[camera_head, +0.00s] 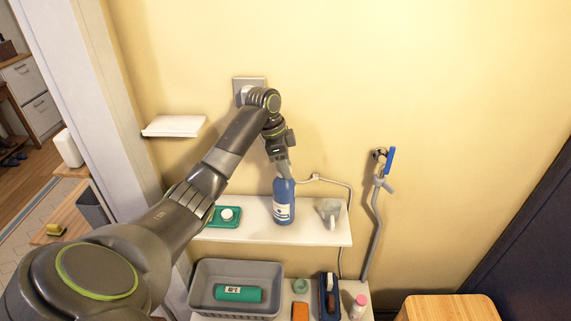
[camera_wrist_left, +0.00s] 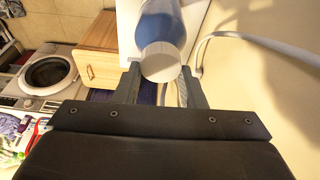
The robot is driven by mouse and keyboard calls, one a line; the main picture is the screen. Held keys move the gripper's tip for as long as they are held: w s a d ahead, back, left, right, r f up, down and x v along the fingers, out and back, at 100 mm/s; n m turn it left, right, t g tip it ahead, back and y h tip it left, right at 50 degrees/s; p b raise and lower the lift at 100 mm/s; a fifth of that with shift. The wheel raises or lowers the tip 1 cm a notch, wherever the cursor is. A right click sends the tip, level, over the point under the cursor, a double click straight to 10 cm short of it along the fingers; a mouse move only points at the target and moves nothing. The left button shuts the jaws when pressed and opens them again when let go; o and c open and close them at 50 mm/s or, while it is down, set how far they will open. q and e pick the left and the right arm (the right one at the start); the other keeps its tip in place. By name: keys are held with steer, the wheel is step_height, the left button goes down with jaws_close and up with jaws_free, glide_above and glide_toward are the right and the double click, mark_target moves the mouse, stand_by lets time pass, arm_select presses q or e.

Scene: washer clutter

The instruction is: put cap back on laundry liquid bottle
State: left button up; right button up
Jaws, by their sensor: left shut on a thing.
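The blue laundry liquid bottle (camera_head: 283,205) stands upright on the white wall shelf, with a pale label on its front. My left gripper (camera_head: 284,168) is right above it, pointing down at its top. In the left wrist view the gripper (camera_wrist_left: 162,82) is shut on the whitish cap (camera_wrist_left: 161,62), with a dark finger on each side. The cap is in line with the blue bottle (camera_wrist_left: 160,22) and appears to meet its top. Whether it is fully seated cannot be told. The fingers hide the bottle's neck in the head view. My right gripper is not in view.
On the shelf (camera_head: 255,233) are a green tray (camera_head: 231,222) with a white round thing, left, and a grey mug-like thing (camera_head: 328,208), right. Below stand a grey bin (camera_head: 201,293) and small items. A cable (camera_head: 340,183) and a pipe (camera_head: 374,235) run along the wall.

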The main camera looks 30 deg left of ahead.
arm_select(q)
steer(key=m+g, duration=0.1)
steer(key=m, duration=0.3)
steer(key=shift+m+g+h, duration=0.3)
steer(key=shift+m+g, duration=0.2)
steer(key=shift+m, duration=1.2)
steer(key=o, duration=1.5)
